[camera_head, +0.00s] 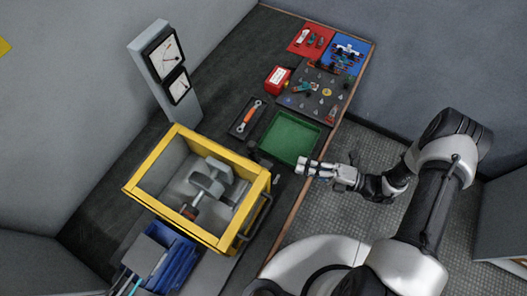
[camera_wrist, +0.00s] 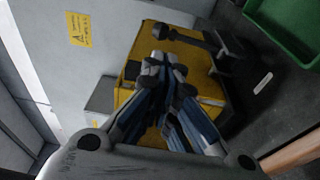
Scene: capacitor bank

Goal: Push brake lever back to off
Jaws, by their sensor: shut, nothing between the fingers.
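A dark lever with a round knob (camera_wrist: 160,32), which looks like the brake lever, sticks out above a yellow housing (camera_wrist: 211,84) in the wrist view. In the head view a small dark part (camera_head: 254,150) beside the yellow-framed box (camera_head: 188,130) may be the same lever; it is too small to tell its position. My gripper (camera_head: 301,166) is shut and empty, to the right of the box by the bench's front edge. In the wrist view the shut fingertips (camera_wrist: 161,66) appear just below the knob, and I see no clear contact.
A green tray (camera_head: 316,139) lies behind my gripper. A wrench holder (camera_head: 236,131), a red box (camera_head: 277,78) and a dark parts board (camera_head: 292,101) are farther back. A gauge panel (camera_head: 150,63) stands at the left. Blue bins (camera_head: 175,262) are at the front.

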